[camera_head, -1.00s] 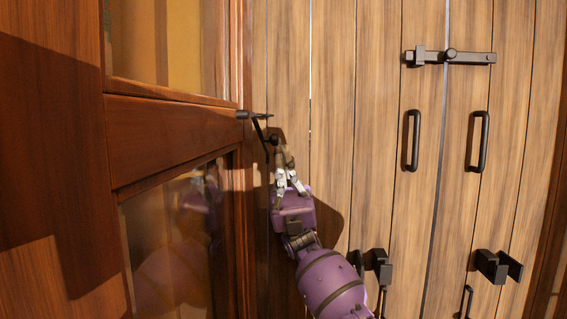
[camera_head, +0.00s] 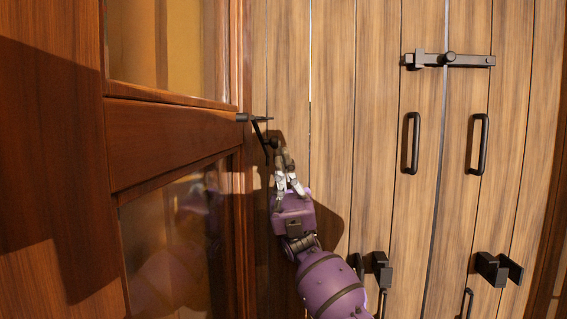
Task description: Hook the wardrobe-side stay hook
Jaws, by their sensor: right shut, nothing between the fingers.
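The stay hook (camera_head: 260,132) is a thin black bar beside the glazed wooden door. It hangs down and slightly right from a black mount (camera_head: 247,117) on the door's edge. Its lower end is near a small dark piece on the wardrobe boards, and I cannot tell whether it sits in it. My right gripper (camera_head: 281,151) points up at the hook's lower end, with its fingers shut and empty. The fingertips are at or just beside the hook; contact cannot be made out. My left gripper is not in view.
The wooden door with glass panes (camera_head: 172,135) fills the left side. The plank wardrobe front (camera_head: 335,120) has a black sliding latch (camera_head: 470,60), two pull handles (camera_head: 412,142), and black brackets (camera_head: 497,268) lower down. Open space lies right of my gripper.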

